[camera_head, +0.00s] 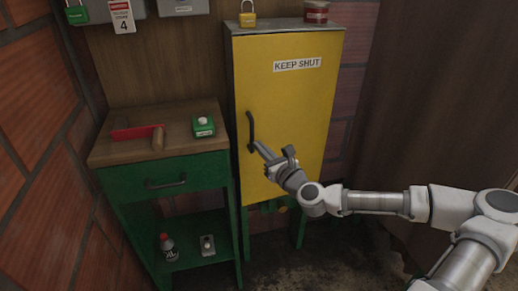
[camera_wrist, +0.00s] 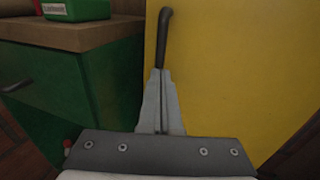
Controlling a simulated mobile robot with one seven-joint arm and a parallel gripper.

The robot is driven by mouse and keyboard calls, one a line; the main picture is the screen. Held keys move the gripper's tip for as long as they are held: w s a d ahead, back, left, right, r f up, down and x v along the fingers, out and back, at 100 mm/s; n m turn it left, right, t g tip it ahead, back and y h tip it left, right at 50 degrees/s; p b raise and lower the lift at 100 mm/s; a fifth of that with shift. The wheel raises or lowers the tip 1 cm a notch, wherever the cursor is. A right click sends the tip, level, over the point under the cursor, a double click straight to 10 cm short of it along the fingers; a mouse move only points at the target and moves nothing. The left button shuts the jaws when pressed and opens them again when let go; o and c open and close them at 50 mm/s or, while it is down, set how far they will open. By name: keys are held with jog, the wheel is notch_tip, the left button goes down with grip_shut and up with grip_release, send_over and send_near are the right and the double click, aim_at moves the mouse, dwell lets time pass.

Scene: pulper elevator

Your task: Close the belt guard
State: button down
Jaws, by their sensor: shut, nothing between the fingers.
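The yellow door (camera_head: 292,105), marked KEEP SHUT, looks like the belt guard. It stands upright on the front of a green-legged cabinet and looks flush or nearly so; a small gap cannot be ruled out. Its dark bar handle (camera_head: 251,131) is on its left edge and also shows in the wrist view (camera_wrist: 164,35). My gripper (camera_head: 257,146) is shut and empty at the handle's lower end. In the wrist view its closed fingertips (camera_wrist: 158,72) overlap the handle's lower part; whether they touch it is unclear.
A yellow padlock (camera_head: 247,16) and red tin (camera_head: 316,13) sit on the cabinet. A brown curtain (camera_head: 430,90) hangs right.

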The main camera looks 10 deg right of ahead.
aim_at(253, 139)
jog(key=shift+w+a, duration=0.2)
jog(key=shift+w, duration=0.4)
jog(key=x, duration=0.3)
jog(key=shift+r, duration=0.2)
jog(key=shift+r, duration=0.1)
